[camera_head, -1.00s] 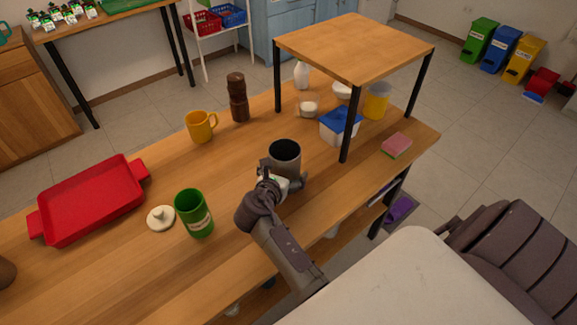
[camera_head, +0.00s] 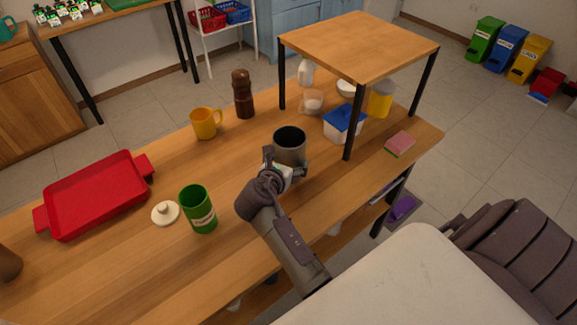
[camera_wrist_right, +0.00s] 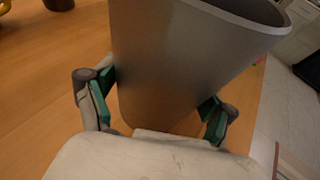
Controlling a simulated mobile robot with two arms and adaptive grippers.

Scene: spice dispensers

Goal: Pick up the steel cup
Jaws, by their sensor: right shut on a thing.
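The steel cup (camera_head: 290,150) is a grey, open-topped cylinder near the middle of the wooden table, in front of the raised shelf. My right gripper (camera_head: 285,167) reaches it from the near side, with one finger on each side of its wall. In the right wrist view the cup (camera_wrist_right: 180,60) fills the space between the green-padded fingers of my right gripper (camera_wrist_right: 160,92), which is shut on it. The cup's base is hidden by the gripper, so I cannot tell whether it touches the table. My left gripper is not in view.
A green cup (camera_head: 199,209), white lid (camera_head: 165,213) and red tray (camera_head: 97,195) are to the left. A yellow mug (camera_head: 205,124) and brown mill (camera_head: 242,95) stand behind. The shelf (camera_head: 358,45) and a blue-lidded box (camera_head: 342,124) are to the right.

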